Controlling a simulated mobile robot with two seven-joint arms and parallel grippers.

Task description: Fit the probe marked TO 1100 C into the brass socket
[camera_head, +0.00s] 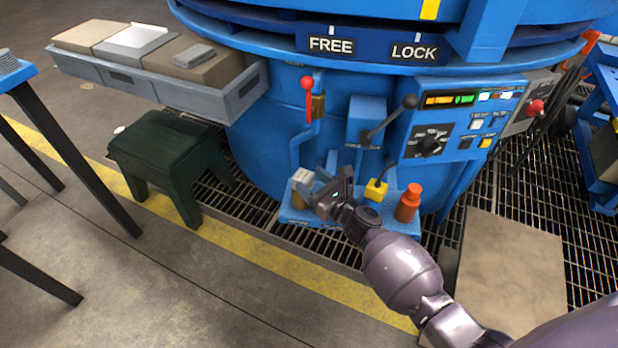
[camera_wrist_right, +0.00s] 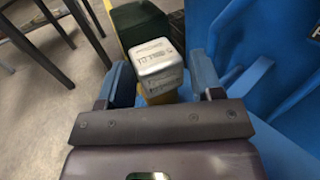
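A pale silver block (camera_head: 302,177) with small dark lettering sits on top of a brass-coloured body (camera_head: 299,199) at the left end of a small blue shelf. The lettered block also shows in the right wrist view (camera_wrist_right: 156,62); I cannot read a temperature there. My right gripper (camera_head: 328,187) is just right of the block in the head view. In the wrist view its blue fingers stand apart on either side of the block, with no clear grip. A yellow block with a black stalk (camera_head: 376,190) and an orange-red cylinder (camera_head: 408,203) stand farther right. My left gripper is out of view.
A blue furnace body (camera_head: 270,125) rises behind the shelf. A red-handled lever (camera_head: 308,95) with a brass fitting (camera_head: 318,107), a black-knobbed lever (camera_head: 390,118) and a control panel (camera_head: 462,120) are above. A dark green stool (camera_head: 168,150) stands left.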

